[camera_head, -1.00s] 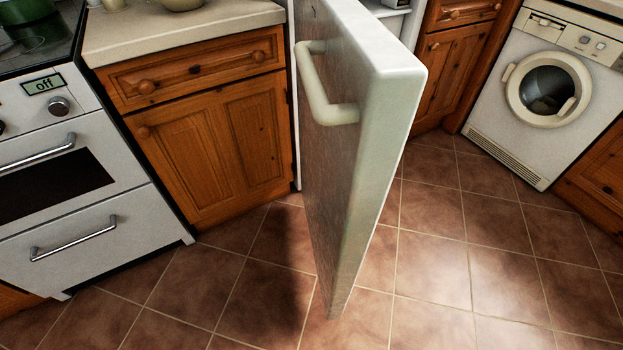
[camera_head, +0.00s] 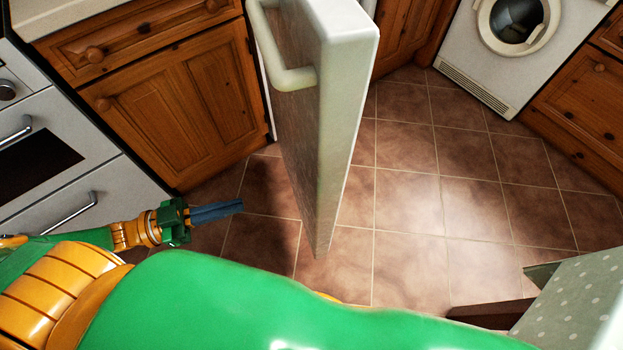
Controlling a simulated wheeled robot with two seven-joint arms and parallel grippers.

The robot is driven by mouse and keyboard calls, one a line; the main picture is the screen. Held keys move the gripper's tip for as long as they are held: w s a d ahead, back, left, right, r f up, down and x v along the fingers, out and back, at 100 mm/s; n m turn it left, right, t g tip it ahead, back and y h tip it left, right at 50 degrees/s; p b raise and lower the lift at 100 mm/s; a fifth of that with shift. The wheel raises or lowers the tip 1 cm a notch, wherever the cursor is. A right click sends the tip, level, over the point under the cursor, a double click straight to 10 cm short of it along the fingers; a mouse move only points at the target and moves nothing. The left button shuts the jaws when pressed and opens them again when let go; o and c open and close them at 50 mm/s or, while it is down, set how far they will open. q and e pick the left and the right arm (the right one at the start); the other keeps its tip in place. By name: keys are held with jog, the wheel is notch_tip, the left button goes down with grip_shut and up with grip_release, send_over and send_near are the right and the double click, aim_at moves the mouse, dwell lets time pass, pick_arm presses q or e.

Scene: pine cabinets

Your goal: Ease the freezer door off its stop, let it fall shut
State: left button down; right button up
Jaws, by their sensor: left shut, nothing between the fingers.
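The freezer door (camera_head: 341,110) stands open, swung out edge-on toward me, with its pale handle (camera_head: 291,77) on the left face. My left gripper (camera_head: 238,206) comes in from the left, low in front of the wooden cabinet. Its dark fingers are shut and empty, pointing right toward the door. In the picture a gap lies between the fingertips and the door. My right gripper is not in view. The freezer's inside is mostly hidden behind the door.
A white oven (camera_head: 100,190) and a pine cabinet (camera_head: 180,105) stand left of the door. A washing machine (camera_head: 490,60) is at the back right. A dotted pale-green surface (camera_head: 585,295) is at the lower right. Tiled floor (camera_head: 440,215) right of the door is clear.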

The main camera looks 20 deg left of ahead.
aim_at(312, 185)
pick_arm(q)
jog(key=p+x, duration=0.1)
jog(key=x, duration=1.2)
jog(key=shift+w+d, duration=0.1)
jog(key=shift+d, duration=0.05)
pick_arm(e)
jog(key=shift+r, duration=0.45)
